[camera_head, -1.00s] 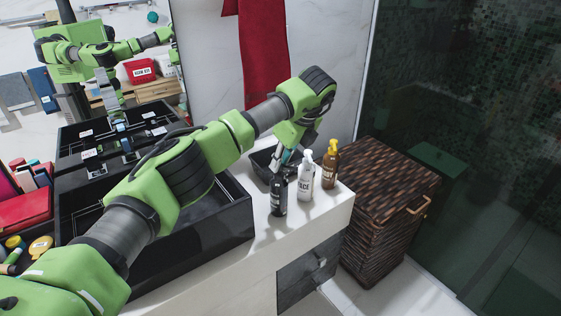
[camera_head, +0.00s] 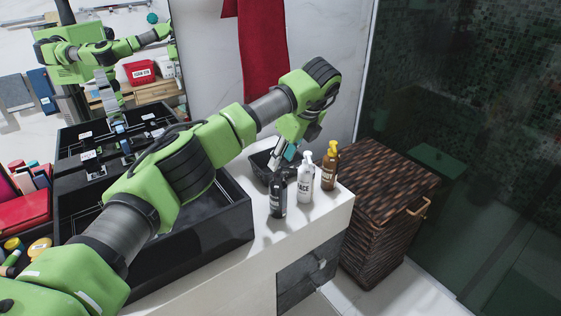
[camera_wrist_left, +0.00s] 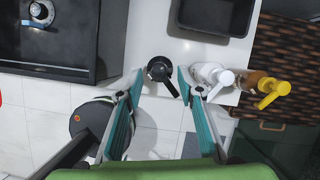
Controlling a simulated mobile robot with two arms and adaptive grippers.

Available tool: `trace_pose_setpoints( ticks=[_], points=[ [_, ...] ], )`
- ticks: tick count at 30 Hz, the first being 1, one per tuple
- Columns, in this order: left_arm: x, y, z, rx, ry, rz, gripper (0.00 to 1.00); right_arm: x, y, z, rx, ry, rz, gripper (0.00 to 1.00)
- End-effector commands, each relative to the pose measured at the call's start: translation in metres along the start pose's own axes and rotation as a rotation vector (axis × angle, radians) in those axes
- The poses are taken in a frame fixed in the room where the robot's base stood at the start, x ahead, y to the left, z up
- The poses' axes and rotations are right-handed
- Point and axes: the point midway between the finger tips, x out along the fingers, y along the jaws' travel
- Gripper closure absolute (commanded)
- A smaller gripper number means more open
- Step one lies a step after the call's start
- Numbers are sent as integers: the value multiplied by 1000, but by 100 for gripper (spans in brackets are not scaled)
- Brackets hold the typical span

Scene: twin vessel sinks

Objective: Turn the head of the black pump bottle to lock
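The black pump bottle (camera_head: 278,197) stands upright on the white counter, left of the white bottle. In the left wrist view its dark pump head (camera_wrist_left: 160,70) is seen from above, with the nozzle pointing down and slightly right. My left gripper (camera_head: 284,163) is just above and behind the bottle's top in the head view, fingers down. In the left wrist view the left gripper (camera_wrist_left: 160,78) is open, its teal fingers on either side of the pump head with visible gaps. My right gripper is not in view.
A white pump bottle (camera_head: 305,180) and an amber bottle with a yellow pump (camera_head: 330,170) stand close on the right. A black tray (camera_wrist_left: 215,15) is behind them. A black vessel sink (camera_head: 225,235) lies left, a wicker hamper (camera_head: 385,190) right. The counter's front edge is near.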

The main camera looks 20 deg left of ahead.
Motion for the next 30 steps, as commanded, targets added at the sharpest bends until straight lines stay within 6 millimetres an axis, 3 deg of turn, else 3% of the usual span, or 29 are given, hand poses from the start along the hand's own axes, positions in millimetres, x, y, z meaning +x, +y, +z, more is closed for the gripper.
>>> trace_pose_setpoints(
  ticks=[6,13,26,30],
  points=[
    [-50,-1,0,1,-3,-4,66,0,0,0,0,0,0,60],
    [-86,-1,0,0,-2,-2,66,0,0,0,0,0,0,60],
    [-96,0,0,0,-1,0,66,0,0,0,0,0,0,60],
    [-83,-4,-14,32,46,-6,66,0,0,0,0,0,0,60]
  ],
)
